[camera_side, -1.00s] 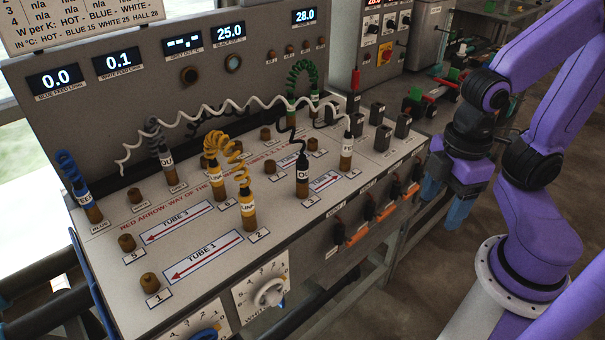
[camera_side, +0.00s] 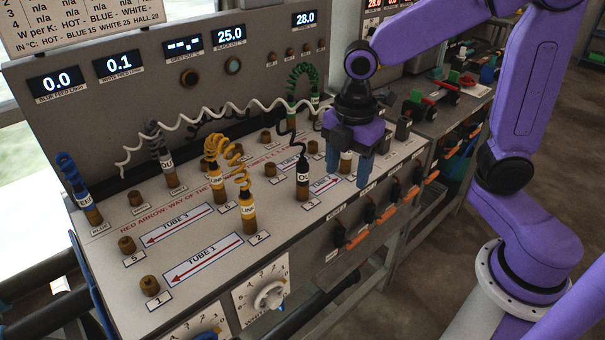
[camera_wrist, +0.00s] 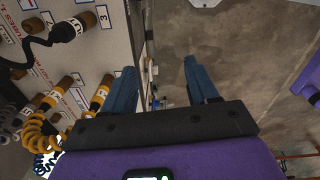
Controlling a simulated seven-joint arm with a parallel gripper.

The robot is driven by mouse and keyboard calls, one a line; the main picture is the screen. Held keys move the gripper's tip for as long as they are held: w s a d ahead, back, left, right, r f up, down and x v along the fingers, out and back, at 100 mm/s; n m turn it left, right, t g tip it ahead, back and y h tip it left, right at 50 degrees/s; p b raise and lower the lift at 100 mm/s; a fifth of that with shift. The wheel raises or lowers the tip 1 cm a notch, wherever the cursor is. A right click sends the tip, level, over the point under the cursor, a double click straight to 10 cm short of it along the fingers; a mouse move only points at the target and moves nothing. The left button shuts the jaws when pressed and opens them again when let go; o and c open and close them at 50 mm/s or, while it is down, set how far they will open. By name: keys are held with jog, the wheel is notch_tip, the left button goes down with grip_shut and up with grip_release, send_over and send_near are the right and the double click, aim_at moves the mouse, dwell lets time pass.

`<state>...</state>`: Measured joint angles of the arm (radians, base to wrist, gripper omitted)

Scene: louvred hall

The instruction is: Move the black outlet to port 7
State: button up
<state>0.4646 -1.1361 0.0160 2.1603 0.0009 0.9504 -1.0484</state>
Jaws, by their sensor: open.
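The black outlet (camera_side: 302,180) is a plug with a white "OU..." band and a coiled black hose. It stands upright in a brown port on the sloping panel. In the wrist view the black outlet (camera_wrist: 66,32) is at upper left, beside a label reading 3. My gripper (camera_side: 348,168) is open, fingers down, to the right of the black outlet and apart from it. A white-banded plug (camera_side: 346,160) shows between or behind the fingers. In the wrist view nothing is held between my fingers (camera_wrist: 158,72).
Two yellow plugs (camera_side: 248,212) stand left of the black outlet. A blue plug (camera_side: 88,208) and a grey plug (camera_side: 166,160) stand farther left, and a green coiled hose (camera_side: 298,82) at the back. A white coiled hose (camera_side: 210,118) crosses above the panel. Empty brown ports (camera_side: 149,285) stand front left.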

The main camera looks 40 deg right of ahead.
jog(key=w+n, duration=0.4)
jog(key=w, duration=0.5)
jog(key=n, duration=0.3)
send_over(303, 165)
jog(key=shift+s+a+f, duration=0.15)
jog(key=shift+s+f, duration=0.05)
jog(key=shift+f, duration=0.3)
jog(key=shift+s+a+f, duration=0.15)
jog(key=shift+f, duration=0.3)
jog(key=shift+w+d+f, duration=0.1)
jog(key=shift+w+d, duration=0.15)
jog(key=shift+w, duration=0.2)
jog(key=shift+f, duration=5)
grip_shut()
